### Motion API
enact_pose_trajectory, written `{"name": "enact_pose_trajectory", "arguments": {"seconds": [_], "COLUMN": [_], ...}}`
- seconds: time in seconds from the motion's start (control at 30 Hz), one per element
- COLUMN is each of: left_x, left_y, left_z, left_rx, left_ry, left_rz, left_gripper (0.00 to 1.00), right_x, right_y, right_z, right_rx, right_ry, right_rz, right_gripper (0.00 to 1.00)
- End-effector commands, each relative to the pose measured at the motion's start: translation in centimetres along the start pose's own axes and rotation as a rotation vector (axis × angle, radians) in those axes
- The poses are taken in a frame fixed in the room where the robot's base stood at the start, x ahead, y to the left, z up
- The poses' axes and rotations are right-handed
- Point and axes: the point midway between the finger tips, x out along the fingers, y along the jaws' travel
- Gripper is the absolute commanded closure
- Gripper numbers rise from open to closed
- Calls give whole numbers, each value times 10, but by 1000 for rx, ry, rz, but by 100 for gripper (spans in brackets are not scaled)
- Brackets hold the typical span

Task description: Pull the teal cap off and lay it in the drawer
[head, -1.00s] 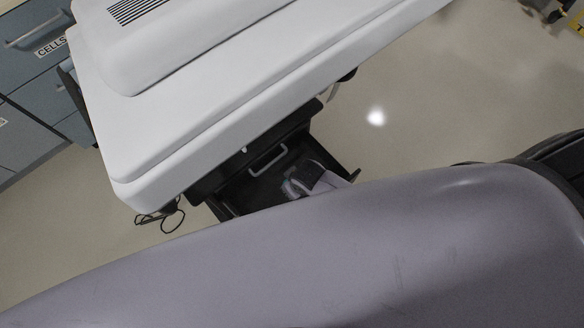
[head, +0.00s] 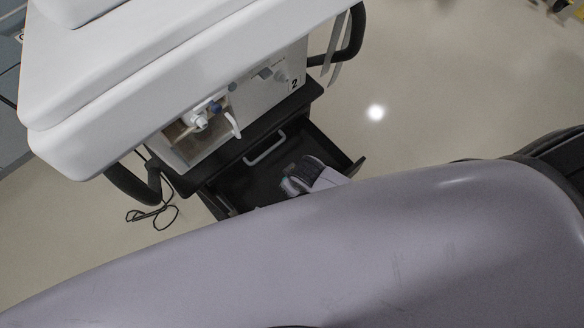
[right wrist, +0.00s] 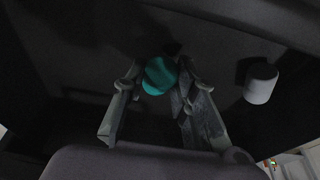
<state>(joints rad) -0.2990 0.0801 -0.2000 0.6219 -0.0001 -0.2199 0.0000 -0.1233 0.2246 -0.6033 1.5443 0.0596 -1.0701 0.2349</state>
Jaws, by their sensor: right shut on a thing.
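The teal cap (right wrist: 159,76) sits between the two fingers of my right gripper (right wrist: 158,92) in the right wrist view, and the fingers are shut on it. In the head view my right gripper (head: 292,186) is over or inside the open black drawer (head: 229,187), under the ventilator. Only a little teal shows at its fingertips there. Whether the cap touches the drawer floor I cannot tell. My left gripper is in neither view.
A pale cylinder (right wrist: 261,83) lies or stands in the dark drawer, right of the cap. The ventilator's front panel (head: 262,88) with its fittings overhangs the drawer. A cable (head: 152,214) hangs at left. Open floor (head: 430,90) lies to the right.

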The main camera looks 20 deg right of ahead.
Motion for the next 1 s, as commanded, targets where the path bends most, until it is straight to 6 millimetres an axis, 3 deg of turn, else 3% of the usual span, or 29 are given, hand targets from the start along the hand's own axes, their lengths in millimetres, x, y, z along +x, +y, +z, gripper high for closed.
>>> {"name": "enact_pose_trajectory", "arguments": {"seconds": [0.3, 0.33, 0.63, 1.0], "left_x": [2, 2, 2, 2], "left_y": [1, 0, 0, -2], "left_z": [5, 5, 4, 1], "left_rx": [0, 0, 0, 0], "left_ry": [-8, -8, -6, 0], "left_rz": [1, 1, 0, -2], "left_gripper": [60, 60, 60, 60], "right_x": [1, 1, 1, -1], "right_y": [0, 0, 0, 0], "right_z": [0, 0, 0, 0], "right_rx": [0, 0, 0, 0], "right_ry": [0, 0, 1, 1], "right_rz": [0, 0, 0, 0], "right_gripper": [100, 72, 52, 51]}}
